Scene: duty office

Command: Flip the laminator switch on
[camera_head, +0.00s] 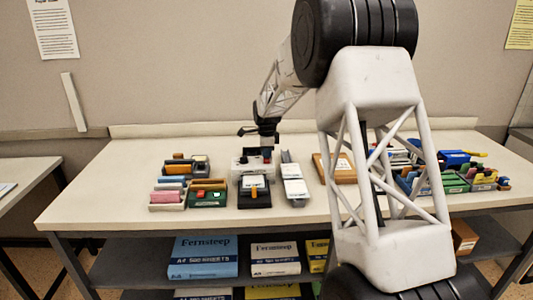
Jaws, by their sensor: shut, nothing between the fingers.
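My gripper (267,152) is the dark tip of my arm, pointing down above the middle of the table. Its fingers are shut and hold nothing. Directly below and around the tip is a low whitish device (244,168), which looks like the laminator. My gripper hides part of its top. I cannot tell whether the fingertips touch it. Its switch is too small to make out, so its position cannot be told. A dark block with an orange part and a white top (254,190) stands right in front of the whitish device.
Left are several boxes of coloured items (168,198) and a green box (207,197). A grey tray with white labels (294,185) stands close right, then a brown clipboard-like board (335,168). More coloured boxes (450,183) are at the right. The table's left end (95,195) is clear.

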